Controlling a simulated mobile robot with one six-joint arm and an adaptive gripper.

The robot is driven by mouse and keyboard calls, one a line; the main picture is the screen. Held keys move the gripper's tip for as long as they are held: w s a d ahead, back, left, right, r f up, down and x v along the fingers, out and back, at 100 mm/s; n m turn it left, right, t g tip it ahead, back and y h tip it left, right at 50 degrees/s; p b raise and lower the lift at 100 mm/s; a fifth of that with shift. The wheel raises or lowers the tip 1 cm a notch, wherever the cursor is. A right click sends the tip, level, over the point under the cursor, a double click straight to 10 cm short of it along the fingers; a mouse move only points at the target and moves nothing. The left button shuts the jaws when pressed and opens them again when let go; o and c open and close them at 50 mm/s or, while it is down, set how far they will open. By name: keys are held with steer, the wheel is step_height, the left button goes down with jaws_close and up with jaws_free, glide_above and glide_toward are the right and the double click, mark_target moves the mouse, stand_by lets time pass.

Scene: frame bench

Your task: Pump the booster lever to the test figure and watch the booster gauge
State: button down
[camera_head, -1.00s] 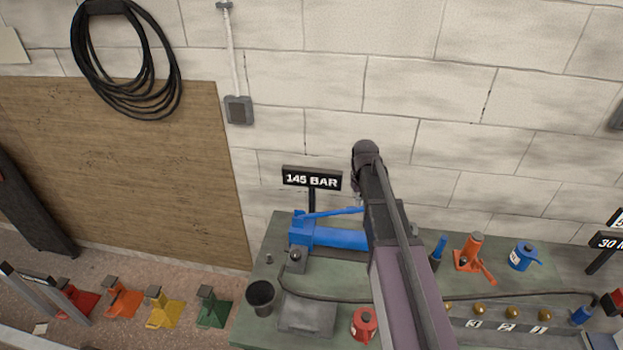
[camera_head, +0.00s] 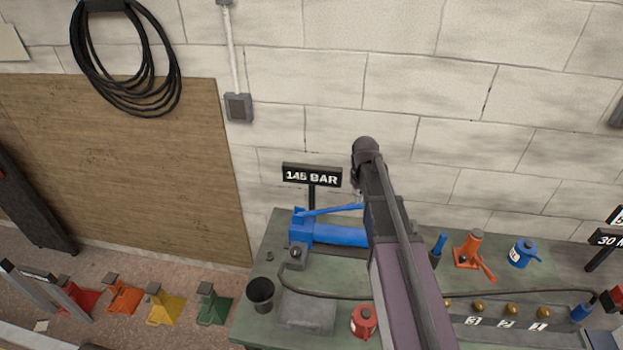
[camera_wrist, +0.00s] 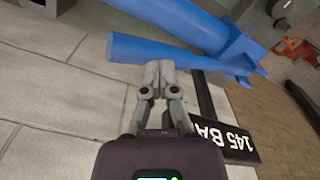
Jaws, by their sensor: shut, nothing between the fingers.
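The blue booster pump (camera_head: 338,235) lies on the green bench, with its thin blue lever (camera_head: 328,211) slanting slightly up to the right above the body. My arm hides the lever's right end in the head view. In the wrist view the lever (camera_wrist: 165,53) crosses beside the thicker pump body (camera_wrist: 185,20). My gripper (camera_wrist: 158,66) is shut and empty, its fingertips at the side of the lever near its free end; I cannot tell whether they touch. A sign (camera_head: 312,177) behind the pump reads 145 BAR. I cannot make out a gauge face.
A dark cup (camera_head: 261,292), a grey plate (camera_head: 307,312) and a red container (camera_head: 364,321) stand in front of the pump. An orange jack (camera_head: 470,252) and a blue can (camera_head: 522,255) stand right of my arm. A black hose runs along the bench. The block wall is close behind.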

steer(key=shift+r+p, duration=2.35)
steer(key=shift+r, duration=0.1)
steer(key=shift+f, duration=0.1)
steer(key=s+f+m+b, duration=0.2)
steer(key=s+f+b, duration=0.1)
steer(key=s, duration=0.6)
steer(key=s+f+m+b, duration=0.1)
steer(key=s+f+b, duration=0.2)
steer(key=s, duration=0.7)
steer(key=shift+f+m, duration=0.15)
steer(key=shift+m, duration=0.25)
steer(key=shift+s, duration=0.1)
stand_by(3.0)
